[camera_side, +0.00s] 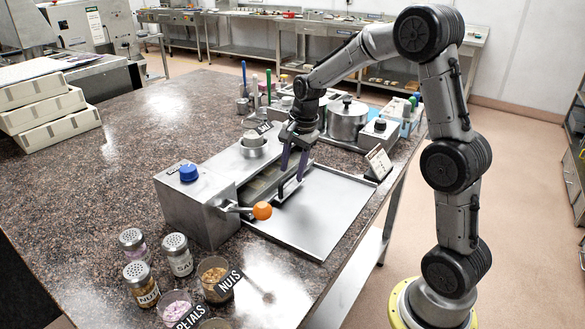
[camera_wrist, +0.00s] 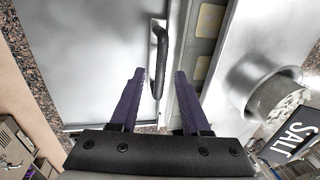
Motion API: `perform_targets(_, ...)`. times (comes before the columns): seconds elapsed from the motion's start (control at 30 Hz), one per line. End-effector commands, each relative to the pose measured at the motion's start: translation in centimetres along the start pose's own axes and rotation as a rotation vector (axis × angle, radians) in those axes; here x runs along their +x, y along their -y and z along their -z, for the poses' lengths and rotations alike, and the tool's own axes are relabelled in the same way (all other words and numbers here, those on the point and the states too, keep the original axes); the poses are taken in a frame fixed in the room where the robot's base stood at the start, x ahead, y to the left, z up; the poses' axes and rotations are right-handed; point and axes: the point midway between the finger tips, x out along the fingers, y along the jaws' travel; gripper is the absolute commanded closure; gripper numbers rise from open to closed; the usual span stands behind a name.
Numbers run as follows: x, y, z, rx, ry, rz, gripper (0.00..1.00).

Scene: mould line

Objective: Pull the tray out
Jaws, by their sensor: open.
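The tray (camera_wrist: 184,97) is a grey metal mould tray in the slot of the silver machine (camera_side: 205,209); pale square pockets show behind its front edge. Its dark bar handle (camera_wrist: 160,58) is on that front edge, and it also shows in the side view (camera_side: 289,187). My gripper (camera_side: 295,176) has purple fingers and points down close to the handle. In the wrist view my gripper (camera_wrist: 158,76) is open, with one finger on each side of the handle's near end. I cannot tell whether either finger touches it.
A bare metal sheet (camera_side: 335,215) lies in front of the slot. A lever with an orange ball (camera_side: 262,210) sticks out at the machine's near end. A steel pot (camera_side: 347,120) and a small sign (camera_side: 379,163) stand nearby. Shaker jars (camera_side: 178,255) and bowls are at the front.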

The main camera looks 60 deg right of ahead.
Motion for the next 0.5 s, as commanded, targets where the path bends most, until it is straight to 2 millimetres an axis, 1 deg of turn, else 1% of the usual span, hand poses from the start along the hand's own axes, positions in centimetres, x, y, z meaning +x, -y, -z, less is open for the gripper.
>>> perform_targets(0.1, 0.45, 0.02, -0.02, 0.0, 0.0, 0.001, 0.53)
perform_targets(0.37, 0.51, 0.01, -0.01, 0.0, 0.0, 0.001, 0.53)
perform_targets(0.5, 0.49, 0.02, 0.0, 0.0, 0.0, 0.001, 0.79)
